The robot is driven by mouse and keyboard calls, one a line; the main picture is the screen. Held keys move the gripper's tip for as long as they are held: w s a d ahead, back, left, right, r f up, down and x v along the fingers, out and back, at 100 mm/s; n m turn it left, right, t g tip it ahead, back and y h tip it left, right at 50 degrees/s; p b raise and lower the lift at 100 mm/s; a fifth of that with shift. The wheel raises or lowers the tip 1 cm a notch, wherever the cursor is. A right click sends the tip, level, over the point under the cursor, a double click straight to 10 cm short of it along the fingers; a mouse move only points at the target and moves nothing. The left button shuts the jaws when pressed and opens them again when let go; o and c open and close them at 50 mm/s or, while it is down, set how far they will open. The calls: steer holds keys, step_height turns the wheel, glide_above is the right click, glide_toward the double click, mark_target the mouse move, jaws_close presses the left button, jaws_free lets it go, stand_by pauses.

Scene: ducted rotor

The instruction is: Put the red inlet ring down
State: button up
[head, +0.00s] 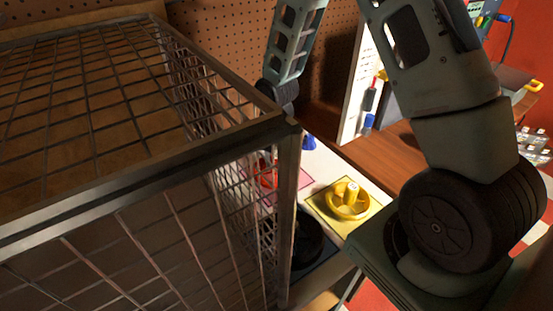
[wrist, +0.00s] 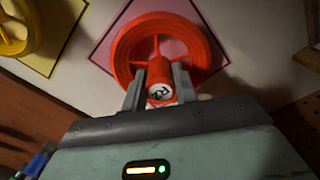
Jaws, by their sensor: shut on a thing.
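The red inlet ring (wrist: 202,38) is a wide spoked ring with a red hub post (wrist: 159,72) in the wrist view. My gripper (wrist: 159,86) is shut on the post, one finger on each side. The ring overlaps a pink square mat (wrist: 104,46) on the pale table; I cannot tell whether it touches the mat or hangs just above it. In the head view the red ring (head: 266,172) shows only in part, behind the wire mesh of a cage, near the pink mat (head: 304,180). My gripper is hidden there.
A large wire cage (head: 150,188) fills the left of the head view. A yellow ring (head: 346,203) lies on a yellow mat (head: 374,213) beside the pink one. A dark ring (head: 306,246) lies nearer the front, and a small blue object (head: 309,142) behind.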

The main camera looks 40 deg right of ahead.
steer(key=o, duration=1)
steer(key=shift+f, duration=0.1)
steer(key=shift+o, duration=0.2)
step_height(320, 180, up, 12)
steer(key=b, duration=0.1)
steer(key=shift+b, duration=0.35)
